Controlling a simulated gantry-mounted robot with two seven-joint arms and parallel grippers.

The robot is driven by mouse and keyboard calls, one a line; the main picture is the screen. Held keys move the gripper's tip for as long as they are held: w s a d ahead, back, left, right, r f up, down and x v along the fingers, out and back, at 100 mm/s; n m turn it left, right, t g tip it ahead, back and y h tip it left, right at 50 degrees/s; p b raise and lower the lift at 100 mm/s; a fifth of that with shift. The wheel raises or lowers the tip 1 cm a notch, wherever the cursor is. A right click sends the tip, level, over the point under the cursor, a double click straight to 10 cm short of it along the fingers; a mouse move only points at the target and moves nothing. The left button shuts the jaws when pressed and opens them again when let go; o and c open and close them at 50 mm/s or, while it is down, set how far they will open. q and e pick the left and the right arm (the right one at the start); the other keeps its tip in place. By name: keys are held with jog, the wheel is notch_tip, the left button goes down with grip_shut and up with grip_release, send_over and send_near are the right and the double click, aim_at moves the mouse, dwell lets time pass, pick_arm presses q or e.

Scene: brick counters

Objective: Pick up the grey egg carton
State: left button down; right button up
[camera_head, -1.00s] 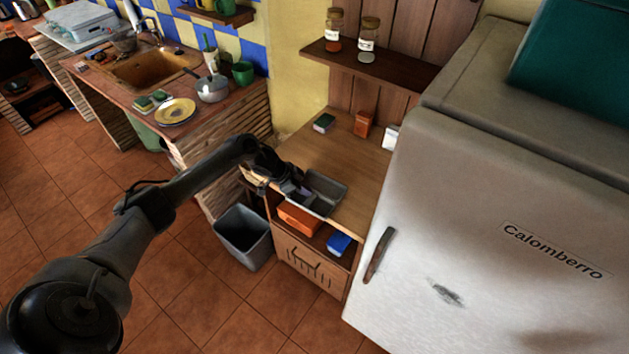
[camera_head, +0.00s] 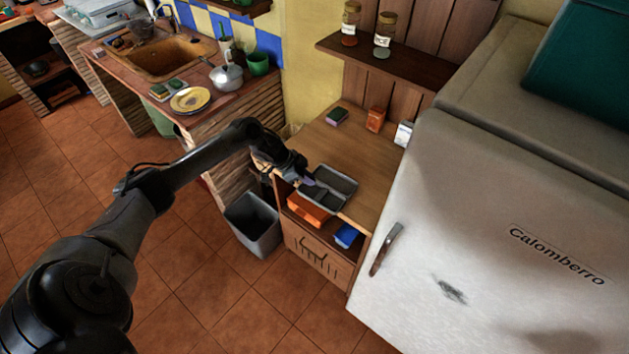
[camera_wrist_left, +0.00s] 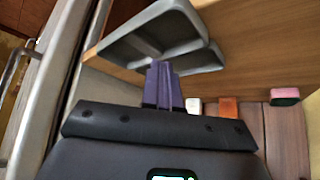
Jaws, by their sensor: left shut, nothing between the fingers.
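A grey open container with two hollow parts (camera_head: 342,183), which looks like the grey egg carton, lies at the front edge of the wooden cabinet top (camera_head: 365,160). In the left wrist view the grey container (camera_wrist_left: 185,25) is at the top, just past my fingers. My left gripper (camera_head: 306,181) is at the container's left side in the head view. Its purple fingers (camera_wrist_left: 163,85) are shut together with nothing between them, and overlap the container's edge in the picture. I cannot tell whether they touch it. My right gripper is not in view.
An orange item (camera_head: 308,208) and a blue item (camera_head: 346,236) sit on the shelf below. A grey bin (camera_head: 253,224) stands left of the cabinet. The fridge (camera_head: 480,240) closes off the right. Small boxes (camera_head: 375,119) and a sponge (camera_head: 336,116) lie at the back.

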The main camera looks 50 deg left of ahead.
pick_arm(q)
jog(key=v, duration=0.5)
jog(key=shift+s+a, duration=0.2)
jog(key=shift+s, duration=0.1)
jog(key=c, duration=1.7)
grip_release()
jog(key=shift+s+a+r, duration=0.15)
jog(key=shift+r, duration=0.2)
jog(key=o, duration=0.5)
jog(key=shift+s+r, duration=0.2)
jog(key=shift+r, duration=0.1)
jog(key=o, duration=1.2)
jog(key=shift+a, duration=0.1)
